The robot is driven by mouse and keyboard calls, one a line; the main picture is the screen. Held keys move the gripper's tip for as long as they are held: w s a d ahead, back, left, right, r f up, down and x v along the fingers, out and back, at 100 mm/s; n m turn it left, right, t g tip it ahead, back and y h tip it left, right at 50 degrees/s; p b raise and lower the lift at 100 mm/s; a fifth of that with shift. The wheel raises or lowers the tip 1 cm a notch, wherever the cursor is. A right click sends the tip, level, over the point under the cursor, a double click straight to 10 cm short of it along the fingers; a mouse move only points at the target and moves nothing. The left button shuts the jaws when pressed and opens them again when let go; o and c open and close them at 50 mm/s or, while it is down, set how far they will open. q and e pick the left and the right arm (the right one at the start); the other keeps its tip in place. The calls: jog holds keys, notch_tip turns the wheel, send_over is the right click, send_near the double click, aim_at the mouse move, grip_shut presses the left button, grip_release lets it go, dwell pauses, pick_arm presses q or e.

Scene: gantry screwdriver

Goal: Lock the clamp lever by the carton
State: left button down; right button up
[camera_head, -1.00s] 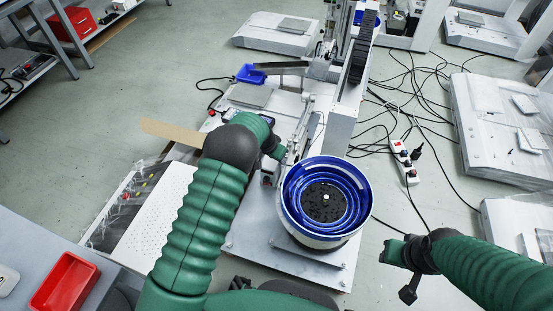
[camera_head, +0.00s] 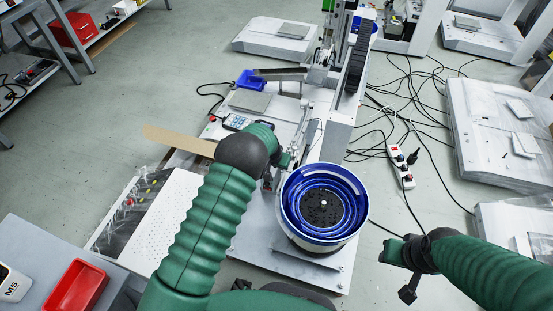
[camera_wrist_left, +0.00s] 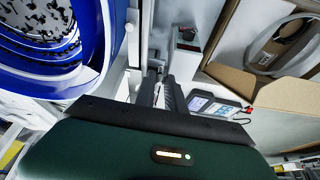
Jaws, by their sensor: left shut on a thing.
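The carton is an open brown cardboard box (camera_wrist_left: 288,94) with a coiled cable inside, at the right of the left wrist view. In the head view its brown flap (camera_head: 178,139) sticks out left of my left arm. My left gripper (camera_wrist_left: 159,92) points forward at the upright rail beside the blue bowl feeder, left of the carton. Its dark fingers are close together on a small dark part, which I take to be the clamp lever (camera_wrist_left: 156,70); the fingers hide most of it. In the head view the left gripper (camera_head: 287,160) is small and the lever is hidden. My right gripper (camera_head: 408,292) hangs at the lower right, away from the machine.
The blue bowl feeder (camera_head: 346,228) stands close to the right of my left gripper. A handheld panel (camera_wrist_left: 215,108) with a screen lies between gripper and carton. The gantry column (camera_head: 340,125) rises behind. A power strip (camera_head: 400,166) and cables lie on the floor to the right.

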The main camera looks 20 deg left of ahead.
pick_arm(q)
jog(key=c, duration=1.4)
grip_release()
jog(key=shift+d, duration=0.1)
pick_arm(e)
jog(key=shift+r, duration=0.2)
jog(key=shift+f, duration=0.1)
